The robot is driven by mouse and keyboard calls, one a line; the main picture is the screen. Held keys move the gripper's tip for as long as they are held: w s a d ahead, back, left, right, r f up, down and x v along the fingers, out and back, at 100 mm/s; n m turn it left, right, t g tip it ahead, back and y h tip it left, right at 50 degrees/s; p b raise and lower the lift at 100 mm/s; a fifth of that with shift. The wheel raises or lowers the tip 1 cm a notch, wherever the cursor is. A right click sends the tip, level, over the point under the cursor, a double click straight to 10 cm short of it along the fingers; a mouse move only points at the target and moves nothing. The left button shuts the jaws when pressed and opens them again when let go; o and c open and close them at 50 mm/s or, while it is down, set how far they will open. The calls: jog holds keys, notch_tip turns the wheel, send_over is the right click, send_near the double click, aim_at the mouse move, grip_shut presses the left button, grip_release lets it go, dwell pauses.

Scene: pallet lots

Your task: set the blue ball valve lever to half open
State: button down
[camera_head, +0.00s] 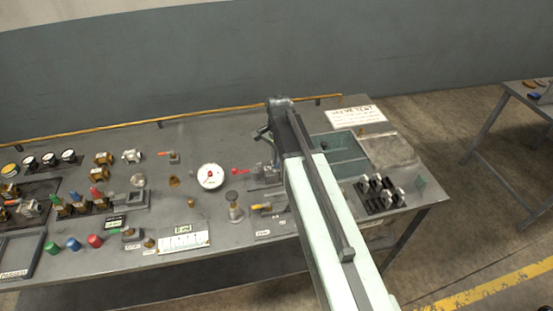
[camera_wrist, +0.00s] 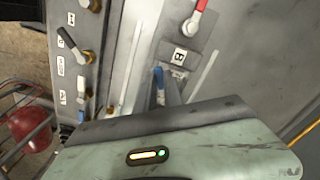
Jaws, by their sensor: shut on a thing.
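The blue lever (camera_wrist: 157,82) shows in the wrist view as a short blue strip at the tip of my gripper (camera_wrist: 168,88). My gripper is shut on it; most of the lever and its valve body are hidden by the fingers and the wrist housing. A plate lettered B (camera_wrist: 180,56) lies just beyond the fingertips. In the head view my gripper (camera_head: 265,132) is at the back of the bench, and I cannot make out the blue lever there. The lever's exact angle is hard to tell.
A red-lever valve (camera_head: 240,171) and a yellow-lever valve (camera_head: 262,207) stand close by on the bench (camera_head: 150,220). The red lever (camera_wrist: 200,5) is near my fingers in the wrist view.

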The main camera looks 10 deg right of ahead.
jog(key=shift+s+d+n, duration=0.15)
jog(key=shift+s+n, duration=0.05)
jog(key=shift+n, duration=0.4)
jog(key=shift+s+d+n, duration=0.1)
jog(key=shift+s+n, duration=0.05)
jog(key=shift+n, duration=0.45)
jog(key=c, duration=1.5)
grip_release()
jog(key=shift+o, duration=0.2)
jog(key=shift+r, duration=0.1)
notch_tip(320, 180, up, 8)
jog(key=p, duration=0.7)
jog(key=shift+f+p, duration=0.2)
jog(key=shift+p, duration=0.2)
